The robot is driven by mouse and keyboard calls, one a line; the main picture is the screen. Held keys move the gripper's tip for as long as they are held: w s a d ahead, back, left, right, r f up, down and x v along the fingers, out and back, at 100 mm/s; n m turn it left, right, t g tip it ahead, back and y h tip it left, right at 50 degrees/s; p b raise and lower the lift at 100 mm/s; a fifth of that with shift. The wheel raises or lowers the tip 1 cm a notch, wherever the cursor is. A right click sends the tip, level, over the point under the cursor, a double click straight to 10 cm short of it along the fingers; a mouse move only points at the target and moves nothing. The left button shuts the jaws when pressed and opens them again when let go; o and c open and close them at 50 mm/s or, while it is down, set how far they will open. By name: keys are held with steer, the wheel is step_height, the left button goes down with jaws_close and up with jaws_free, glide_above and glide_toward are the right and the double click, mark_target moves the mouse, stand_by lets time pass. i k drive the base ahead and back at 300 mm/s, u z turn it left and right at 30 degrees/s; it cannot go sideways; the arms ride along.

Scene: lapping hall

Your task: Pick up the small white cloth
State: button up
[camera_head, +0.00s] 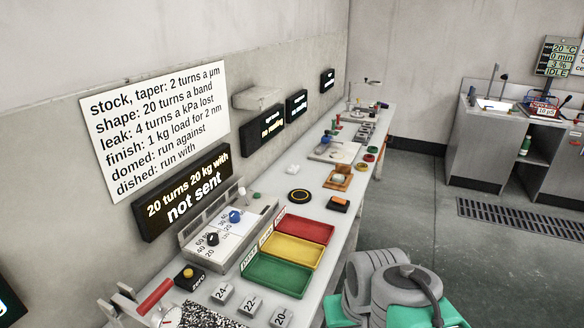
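A small white thing (292,169), which looks like the folded cloth, lies on the long grey bench (313,218) near the wall, behind the black-and-yellow round disc. It is too small to make out folds. Parts of my arm, grey and green, fill the lower right in front of the bench. I cannot see my gripper's fingers in this view.
Red (305,229), yellow (292,250) and green (276,275) trays lie on the bench, beside a knob panel (235,225). A black-and-yellow disc (299,196) and an orange-and-black block (339,204) lie nearer the cloth. Open floor (425,200) stretches right of the bench.

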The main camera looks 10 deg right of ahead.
mark_target(293, 169)
steer(key=z, duration=1.1)
steer(key=i, duration=4.15)
steer(key=u, duration=4.9)
steer(key=i, duration=0.5)
steer(key=z, duration=0.2)
